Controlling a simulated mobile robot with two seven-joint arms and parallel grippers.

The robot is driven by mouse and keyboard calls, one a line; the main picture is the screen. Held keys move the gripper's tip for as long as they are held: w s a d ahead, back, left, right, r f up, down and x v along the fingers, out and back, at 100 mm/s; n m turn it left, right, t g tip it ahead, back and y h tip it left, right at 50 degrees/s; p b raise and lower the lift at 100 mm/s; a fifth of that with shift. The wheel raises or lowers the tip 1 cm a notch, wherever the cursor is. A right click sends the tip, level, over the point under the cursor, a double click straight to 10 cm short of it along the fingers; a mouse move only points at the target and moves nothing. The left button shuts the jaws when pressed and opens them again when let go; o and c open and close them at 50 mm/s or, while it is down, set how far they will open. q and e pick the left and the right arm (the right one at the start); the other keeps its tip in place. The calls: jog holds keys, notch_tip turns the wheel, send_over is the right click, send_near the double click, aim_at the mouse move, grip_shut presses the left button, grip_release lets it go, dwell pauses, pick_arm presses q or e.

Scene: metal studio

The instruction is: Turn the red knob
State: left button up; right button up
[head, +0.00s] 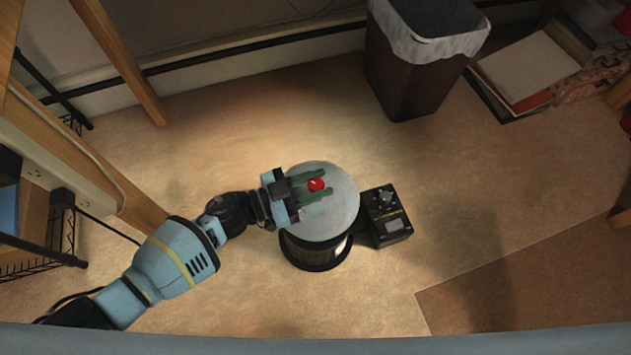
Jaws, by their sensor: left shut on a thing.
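The red knob (316,185) sits on the pale round top (340,210) of a dark cylindrical device. My left gripper (317,187) reaches in from the left over this top. Its two green fingers lie on either side of the knob, one above and one below it in the picture, and it is shut on the knob. The knob's sides are partly hidden by the fingers. My right gripper is not in view.
A dark control box (386,214) with a dial is beside the device on its right. A lined waste bin (417,75) stands at the back. Papers and boxes (527,68) lie at the upper right. Wooden legs and a power strip are at left. The floor around the device is mostly clear.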

pick_arm(q)
jog(key=o, duration=1)
jog(key=shift+a, duration=0.2)
jog(key=p+v, duration=0.1)
jog(key=v, duration=0.5)
jog(key=shift+p, duration=0.4)
jog(key=shift+s+a, duration=0.3)
jog(key=shift+a, duration=0.35)
